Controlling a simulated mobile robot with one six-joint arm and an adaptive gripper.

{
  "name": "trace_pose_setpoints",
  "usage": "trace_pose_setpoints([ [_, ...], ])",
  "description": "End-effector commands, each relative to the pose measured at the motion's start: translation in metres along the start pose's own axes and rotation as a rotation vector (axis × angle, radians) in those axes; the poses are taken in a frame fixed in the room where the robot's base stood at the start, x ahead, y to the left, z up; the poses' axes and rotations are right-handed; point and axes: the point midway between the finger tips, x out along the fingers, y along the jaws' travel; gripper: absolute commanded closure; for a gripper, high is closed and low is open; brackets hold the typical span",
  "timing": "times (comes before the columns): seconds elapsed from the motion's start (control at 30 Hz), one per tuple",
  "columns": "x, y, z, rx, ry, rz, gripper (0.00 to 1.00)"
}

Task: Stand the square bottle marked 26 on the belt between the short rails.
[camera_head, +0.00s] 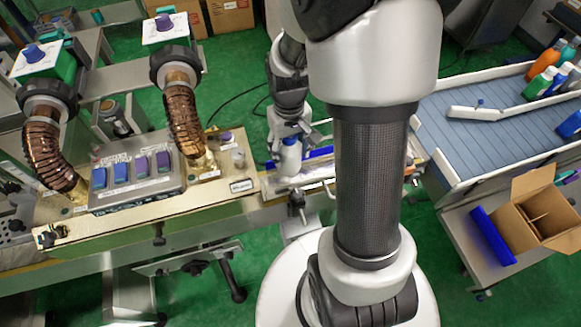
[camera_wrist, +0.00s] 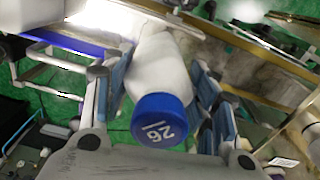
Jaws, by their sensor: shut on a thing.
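The white bottle (camera_wrist: 162,65) has a blue cap (camera_wrist: 165,120) marked 26 and sits between the fingers of my gripper (camera_wrist: 160,85) in the wrist view. My gripper is shut on it. In the head view my gripper (camera_head: 289,128) is over the narrow conveyor, with the bottle (camera_head: 290,158) below it, its blue cap upward. The bottle looks close to upright. I cannot tell if its base touches the belt. A blue rail (camera_head: 318,153) runs just behind and right of the bottle; it also shows in the wrist view (camera_wrist: 62,40). My arm hides the belt farther right.
Left of the bottle are a grey block of blue and purple buttons (camera_head: 135,175) and two copper-coloured hoses (camera_head: 185,120). At right a wide grey-blue conveyor (camera_head: 470,140) carries several coloured bottles. An open cardboard box (camera_head: 530,215) stands in front of it.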

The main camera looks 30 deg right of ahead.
Motion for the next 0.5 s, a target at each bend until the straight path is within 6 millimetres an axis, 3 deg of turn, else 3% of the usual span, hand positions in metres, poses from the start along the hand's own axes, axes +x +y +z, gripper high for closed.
trace_pose_setpoints([
  [0.1, 0.022, 0.0, 0.0, 0.0, 0.0, 0.0, 0.81],
  [0.33, 0.036, 0.0, -0.001, 0.0, 0.001, 0.0, 0.81],
  [0.5, 0.063, 0.0, 0.0, 0.0, -0.002, 0.0, 0.81],
])
